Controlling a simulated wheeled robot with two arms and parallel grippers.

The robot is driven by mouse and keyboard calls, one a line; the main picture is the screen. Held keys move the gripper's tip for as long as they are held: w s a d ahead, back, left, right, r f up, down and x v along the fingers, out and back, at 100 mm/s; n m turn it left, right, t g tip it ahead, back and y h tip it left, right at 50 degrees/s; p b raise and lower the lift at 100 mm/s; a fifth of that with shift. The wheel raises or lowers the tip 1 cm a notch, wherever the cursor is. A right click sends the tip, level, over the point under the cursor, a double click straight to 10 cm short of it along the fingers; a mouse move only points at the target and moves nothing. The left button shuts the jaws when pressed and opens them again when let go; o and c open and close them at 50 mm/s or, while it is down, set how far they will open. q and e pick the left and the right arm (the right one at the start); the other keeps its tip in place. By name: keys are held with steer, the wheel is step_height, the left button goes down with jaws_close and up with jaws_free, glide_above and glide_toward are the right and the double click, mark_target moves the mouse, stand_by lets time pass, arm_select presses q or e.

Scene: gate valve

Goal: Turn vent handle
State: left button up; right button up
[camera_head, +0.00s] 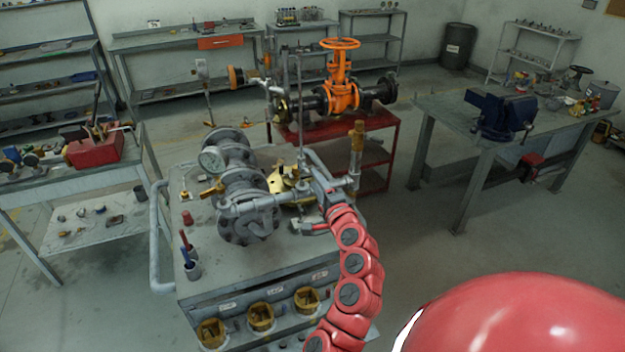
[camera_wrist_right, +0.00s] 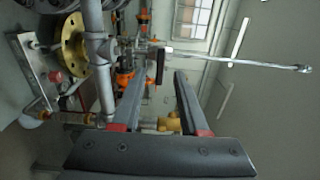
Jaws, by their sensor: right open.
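The valve assembly (camera_head: 245,205) of grey flanges and pipes stands on the grey cart. A thin upright metal rod (camera_head: 299,95) rises from it and looks like the vent handle. In the right wrist view, a long silver lever (camera_wrist_right: 240,62) runs sideways beyond the fingertips, apart from them. My right gripper (camera_head: 310,210) is at the right side of the assembly, beside the pipes. Its fingers (camera_wrist_right: 158,85) are open. A brass fitting (camera_wrist_right: 170,122) shows between them, but I cannot tell whether it is inside the jaws. My left gripper is not visible.
An orange valve (camera_head: 340,90) stands on a red stand behind. A workbench with a blue vise (camera_head: 500,115) is at right. Floor between cart and bench is clear.

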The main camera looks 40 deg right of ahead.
steer(key=p+v, duration=0.4)
steer(key=v, duration=0.9)
steer(key=shift+s+a, duration=0.15)
steer(key=shift+s, duration=0.15)
